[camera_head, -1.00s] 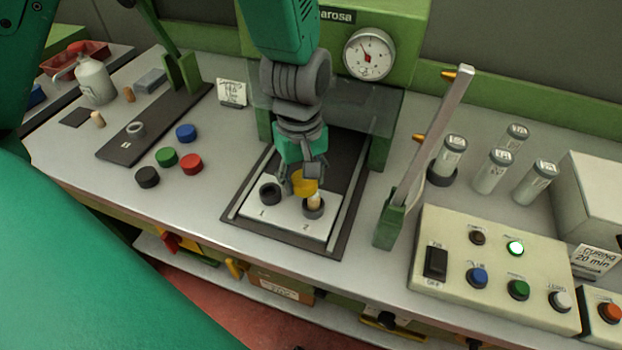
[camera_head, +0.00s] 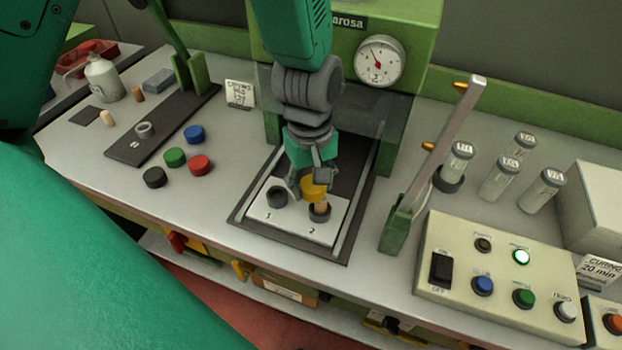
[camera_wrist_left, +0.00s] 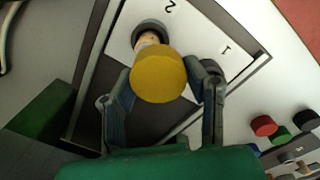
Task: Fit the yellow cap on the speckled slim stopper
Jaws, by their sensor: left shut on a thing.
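My left gripper (camera_head: 309,184) is shut on the yellow cap (camera_head: 313,189), gripping it by its sides. A slim, pale tan stopper (camera_head: 321,204) stands in the dark ring marked 2 (camera_head: 319,216) on the white plate (camera_head: 297,226); its speckles are too small to make out. The cap is beside and above the stopper, overlapping its top in the head view. In the left wrist view, the cap (camera_wrist_left: 158,75) hides part of the stopper (camera_wrist_left: 147,40). I cannot tell whether they touch. My right gripper is not in view.
The ring marked 1 (camera_head: 277,197) looks empty. Blue (camera_head: 194,134), green (camera_head: 174,157), red (camera_head: 200,165) and black (camera_head: 154,177) caps lie to the left. A lever (camera_head: 440,150) rises to the right, near a button panel (camera_head: 500,275).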

